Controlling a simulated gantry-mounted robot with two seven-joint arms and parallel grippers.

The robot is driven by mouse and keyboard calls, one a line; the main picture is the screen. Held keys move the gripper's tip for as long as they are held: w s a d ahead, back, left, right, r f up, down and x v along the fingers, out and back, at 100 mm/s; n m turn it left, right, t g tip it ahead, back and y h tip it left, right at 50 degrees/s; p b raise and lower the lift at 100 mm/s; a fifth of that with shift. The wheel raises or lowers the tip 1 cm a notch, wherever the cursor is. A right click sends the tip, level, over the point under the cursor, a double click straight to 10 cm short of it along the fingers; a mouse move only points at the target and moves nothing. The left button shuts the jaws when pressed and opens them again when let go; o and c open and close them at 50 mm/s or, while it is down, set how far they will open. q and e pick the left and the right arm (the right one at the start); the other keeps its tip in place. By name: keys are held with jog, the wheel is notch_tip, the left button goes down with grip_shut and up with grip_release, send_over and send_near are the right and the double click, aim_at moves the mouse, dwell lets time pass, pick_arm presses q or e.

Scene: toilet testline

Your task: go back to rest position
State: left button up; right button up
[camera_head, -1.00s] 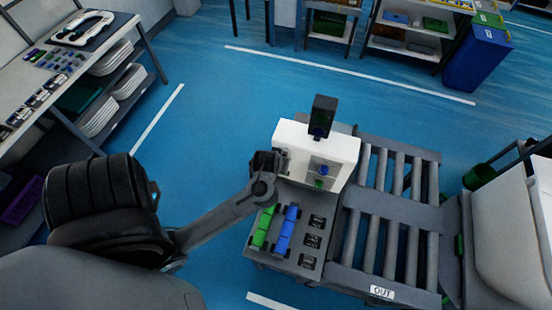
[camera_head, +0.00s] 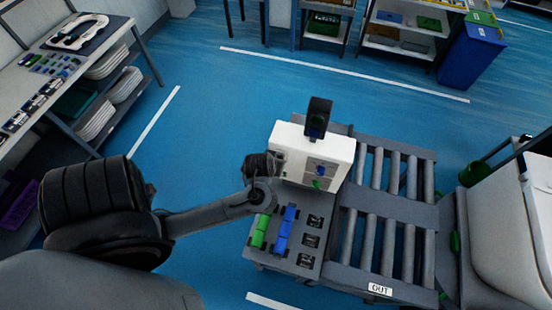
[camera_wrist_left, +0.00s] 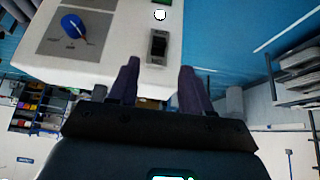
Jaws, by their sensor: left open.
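My left arm reaches in from the left in the head view. Its gripper (camera_head: 262,165) is beside the left side of a white test machine (camera_head: 313,150). In the left wrist view the gripper (camera_wrist_left: 158,68) is open with nothing between its two fingers. The machine (camera_wrist_left: 95,62) lies just beyond them. A black rocker switch (camera_wrist_left: 158,45) on it shows between the fingertips, apart from them as far as I can see. A blue knob (camera_wrist_left: 72,26) is on a grey panel to the left. My right gripper is not in view.
A black screen (camera_head: 318,117) stands on the machine. In front, a grey bench holds green (camera_head: 259,231) and blue (camera_head: 285,230) parts. A roller conveyor (camera_head: 384,220) is to the right. A worktable (camera_head: 60,60) stands far left. The blue floor between is clear.

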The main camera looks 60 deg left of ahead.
pick_arm(q)
jog(key=s+d+r+m+h, duration=0.1)
jog(key=s+d+m+h, duration=0.1)
jog(key=d+m, duration=0.3)
jog(key=s+d+r+m+g+h, duration=0.1)
jog(key=s+d+m, duration=0.4)
jog(key=d, duration=0.9)
jog(key=shift+d+r+m+h, duration=0.15)
jog(key=shift+r+m+h, duration=0.4)
jog(key=shift+h, duration=0.45)
jog(key=shift+s, duration=0.1)
